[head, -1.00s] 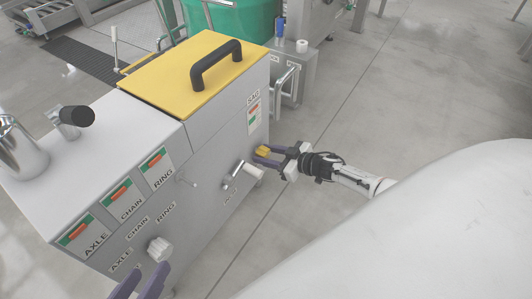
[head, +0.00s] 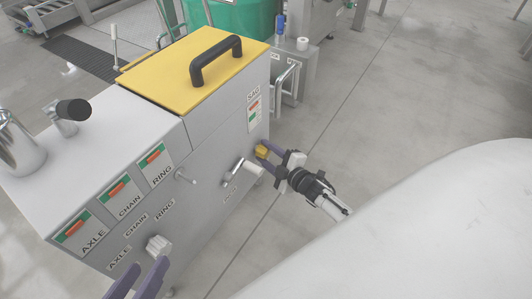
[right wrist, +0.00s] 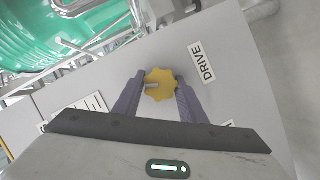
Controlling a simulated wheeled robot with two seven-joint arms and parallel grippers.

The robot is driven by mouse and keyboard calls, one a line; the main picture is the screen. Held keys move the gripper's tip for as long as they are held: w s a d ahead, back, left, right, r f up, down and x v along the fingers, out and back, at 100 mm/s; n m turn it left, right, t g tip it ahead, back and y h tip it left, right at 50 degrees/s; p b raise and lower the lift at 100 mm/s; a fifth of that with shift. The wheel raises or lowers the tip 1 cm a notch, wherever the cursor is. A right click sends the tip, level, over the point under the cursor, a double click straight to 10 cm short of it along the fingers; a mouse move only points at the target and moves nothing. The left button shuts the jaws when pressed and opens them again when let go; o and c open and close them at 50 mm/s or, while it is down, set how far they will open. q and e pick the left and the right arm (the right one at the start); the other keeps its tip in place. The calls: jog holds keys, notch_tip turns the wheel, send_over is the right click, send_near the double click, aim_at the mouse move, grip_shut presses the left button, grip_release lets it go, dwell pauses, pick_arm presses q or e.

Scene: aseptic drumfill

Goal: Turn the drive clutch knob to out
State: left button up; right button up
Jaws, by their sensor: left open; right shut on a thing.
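The drive clutch knob is a yellow, lobed knob (head: 261,152) on the right end of the grey machine's front. In the right wrist view the knob (right wrist: 158,84) sits beside a DRIVE label (right wrist: 202,62), with a small grey pointer or pin across its left part. My right gripper (head: 264,151) is shut on the knob, one purple finger on each side, as the right wrist view (right wrist: 159,82) also shows. My left gripper (head: 149,267) is open and empty at the bottom of the head view, near a white knob (head: 158,248). The setting the drive knob points to is not legible.
The grey machine (head: 200,140) has a yellow lid (head: 190,75) with a black handle (head: 216,60). A metal lever with a pale grip (head: 252,169) sticks out left of the drive knob. Open floor (head: 400,100) lies to the right.

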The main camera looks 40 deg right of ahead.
jog(key=shift+n+t+h, duration=0.4)
jog(key=shift+n+t, duration=0.4)
jog(key=shift+n, duration=1)
pick_arm(q)
jog(key=shift+d, duration=0.1)
pick_arm(e)
jog(key=o, duration=1)
jog(key=shift+s, duration=0.3)
pick_arm(q)
jog(key=shift+s+a+f+g+y+p, duration=0.15)
jog(key=shift+a+f+g+y+p, duration=0.35)
jog(key=shift+f+p, duration=0.5)
jog(key=shift+s+a+f+g+y+p, duration=0.1)
jog(key=shift+a+f+g+y+p, duration=0.2)
jog(key=shift+a+f+y+p, duration=0.6)
pick_arm(e)
jog(key=shift+s+r, duration=0.15)
jog(key=shift+s, duration=2.3)
jog(key=shift+s+r, duration=0.15)
jog(key=shift+s, duration=2.3)
